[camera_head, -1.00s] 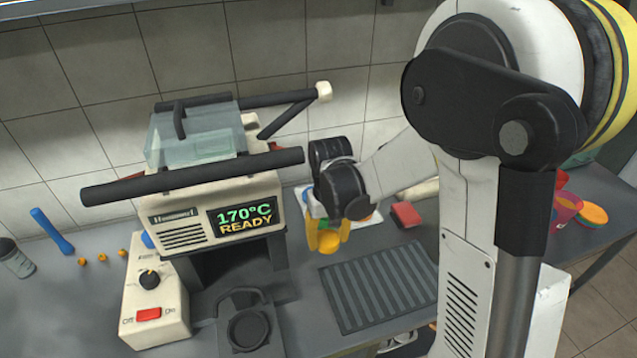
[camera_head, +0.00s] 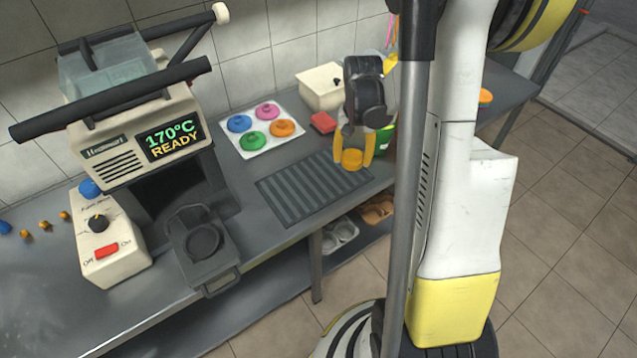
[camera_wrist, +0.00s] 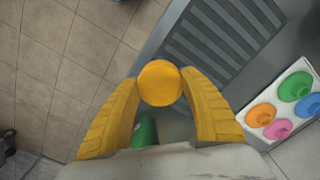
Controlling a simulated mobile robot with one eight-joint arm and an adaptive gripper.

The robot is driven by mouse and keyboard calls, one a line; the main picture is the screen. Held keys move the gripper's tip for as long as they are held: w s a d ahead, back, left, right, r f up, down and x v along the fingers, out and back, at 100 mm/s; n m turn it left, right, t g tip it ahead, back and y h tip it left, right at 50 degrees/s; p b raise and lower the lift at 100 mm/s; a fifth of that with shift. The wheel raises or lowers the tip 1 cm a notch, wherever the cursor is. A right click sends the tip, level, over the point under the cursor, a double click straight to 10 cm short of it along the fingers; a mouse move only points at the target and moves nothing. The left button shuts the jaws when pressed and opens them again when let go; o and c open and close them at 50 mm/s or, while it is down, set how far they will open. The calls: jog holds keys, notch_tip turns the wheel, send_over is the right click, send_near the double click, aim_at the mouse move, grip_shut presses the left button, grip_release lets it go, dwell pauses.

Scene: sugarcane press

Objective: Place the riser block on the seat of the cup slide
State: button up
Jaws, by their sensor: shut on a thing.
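A round yellow block (camera_head: 351,158), which appears to be the riser block, is held between the yellow fingers of my gripper (camera_head: 353,162). In the wrist view the block (camera_wrist: 160,83) sits between the two fingertips (camera_wrist: 160,92). It is above the counter by the right end of the ribbed mat. The dark cup slide (camera_head: 222,268) sticks out at the front of the press, left of my gripper and well apart from it. Its round seat (camera_head: 204,242) looks empty.
The press (camera_head: 130,150) reads 170°C READY. The ribbed mat (camera_head: 310,188) lies between slide and gripper. Behind it are a white sheet (camera_head: 240,112) with coloured lids, a red block (camera_head: 323,122) and a cream box (camera_head: 320,90). A green container (camera_head: 388,142) stands close behind my gripper.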

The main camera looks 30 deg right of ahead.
jog(key=b, duration=0.3)
send_over(315, 180)
notch_tip(315, 180, down, 6)
jog(key=shift+f, duration=0.2)
jog(key=shift+f+b, duration=1)
jog(key=shift+f, duration=0.95)
jog(key=shift+f, duration=0.1)
jog(key=shift+f, duration=0.15)
jog(key=o, duration=1.2)
jog(key=shift+c, duration=0.2)
jog(key=shift+r, duration=0.2)
